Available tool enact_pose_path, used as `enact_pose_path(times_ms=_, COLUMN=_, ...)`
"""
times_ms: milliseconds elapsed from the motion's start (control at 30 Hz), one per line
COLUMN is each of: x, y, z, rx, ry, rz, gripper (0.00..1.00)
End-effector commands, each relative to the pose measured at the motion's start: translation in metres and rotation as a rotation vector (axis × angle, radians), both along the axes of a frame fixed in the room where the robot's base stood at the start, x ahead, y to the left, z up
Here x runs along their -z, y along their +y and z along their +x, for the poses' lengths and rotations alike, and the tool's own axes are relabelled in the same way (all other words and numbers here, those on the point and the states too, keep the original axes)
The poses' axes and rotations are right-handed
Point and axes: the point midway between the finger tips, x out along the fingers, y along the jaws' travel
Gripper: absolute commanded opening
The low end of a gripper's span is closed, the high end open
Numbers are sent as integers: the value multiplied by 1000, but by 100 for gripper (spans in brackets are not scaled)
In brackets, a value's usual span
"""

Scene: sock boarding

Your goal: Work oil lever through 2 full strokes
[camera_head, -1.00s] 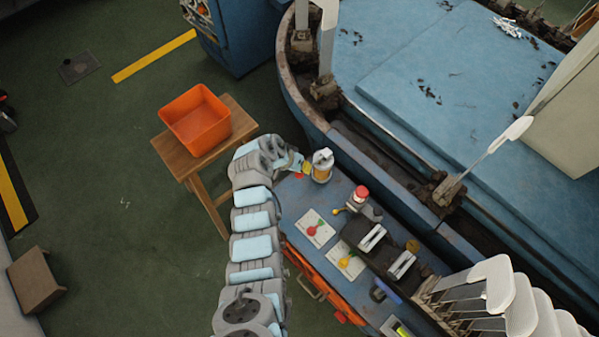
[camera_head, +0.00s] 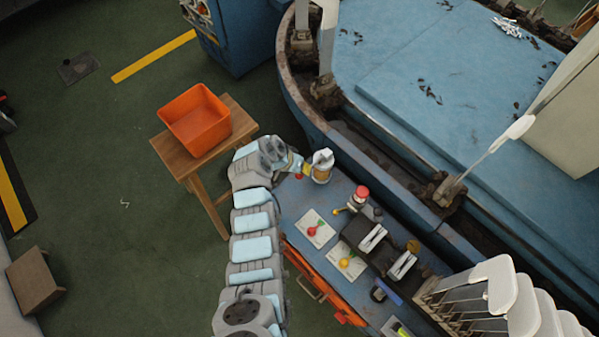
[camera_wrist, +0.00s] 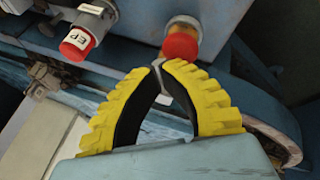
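The oil unit (camera_head: 322,172), an amber reservoir with a grey-white cap, stands on the blue table's far corner in the head view. My gripper (camera_head: 306,167) is at its left side. In the wrist view the yellow fingers of my gripper (camera_wrist: 162,66) bend inward, their tips close together around a small grey part, which looks like the oil lever (camera_wrist: 158,72). Most of the lever is hidden by the fingers. A red rounded end with amber behind it (camera_wrist: 181,46) shows just beyond the tips.
A red-topped button (camera_head: 361,193) stands right of the oil unit; a red cylinder with lettering (camera_wrist: 76,45) is at the wrist view's upper left. Small cards with red and yellow knobs lie on the table (camera_head: 290,215). An orange bin (camera_head: 196,121) sits on a wooden stand at left.

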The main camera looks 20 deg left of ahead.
Motion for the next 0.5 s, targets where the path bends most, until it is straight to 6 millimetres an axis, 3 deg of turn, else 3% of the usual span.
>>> enact_pose_path(times_ms=500, x=6, y=0, z=-1, rx=0, ry=0, rz=0, gripper=0)
